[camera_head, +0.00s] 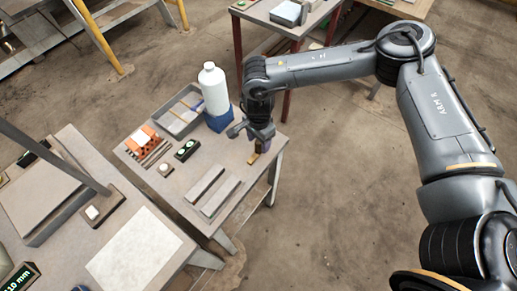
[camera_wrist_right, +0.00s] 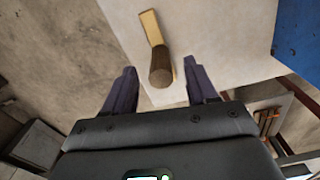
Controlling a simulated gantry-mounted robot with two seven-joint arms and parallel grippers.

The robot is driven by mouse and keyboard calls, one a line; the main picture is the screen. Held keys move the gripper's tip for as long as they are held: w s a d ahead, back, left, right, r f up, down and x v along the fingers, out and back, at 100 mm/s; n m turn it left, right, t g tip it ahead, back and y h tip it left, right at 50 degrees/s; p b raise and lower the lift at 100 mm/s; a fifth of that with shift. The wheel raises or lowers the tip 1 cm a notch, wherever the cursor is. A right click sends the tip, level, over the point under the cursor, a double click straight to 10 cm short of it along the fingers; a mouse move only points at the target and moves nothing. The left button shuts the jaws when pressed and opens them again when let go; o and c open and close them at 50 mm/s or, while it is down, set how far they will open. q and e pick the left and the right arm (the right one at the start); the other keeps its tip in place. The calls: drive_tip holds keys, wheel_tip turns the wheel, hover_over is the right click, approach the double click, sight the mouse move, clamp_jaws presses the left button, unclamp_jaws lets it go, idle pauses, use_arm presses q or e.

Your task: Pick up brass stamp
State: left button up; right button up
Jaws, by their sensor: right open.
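The brass stamp has a flat brass-coloured part and a round brown handle (camera_wrist_right: 160,70). In the right wrist view the handle shows between my two fingertips and the brass part lies beyond them. In the head view the stamp (camera_head: 253,157) is small, near the right end of the small grey table (camera_head: 238,163). My right gripper (camera_head: 258,145) is just over it, pointing down, and partly hides it. In the right wrist view the gripper (camera_wrist_right: 160,72) is open, with a gap on both sides of the handle. My left gripper is not in view.
A white bottle (camera_head: 213,88) in a blue holder (camera_head: 219,120) stands close to the left of my right gripper. A grey tray (camera_head: 178,118), an orange block (camera_head: 143,138), a dark device (camera_head: 187,150) and two grey bars (camera_head: 219,196) share the table.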

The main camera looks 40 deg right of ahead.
sight(258, 147)
drive_tip(key=shift+f+b, duration=0.35)
drive_tip(key=shift+f, duration=1.65)
clamp_jaws()
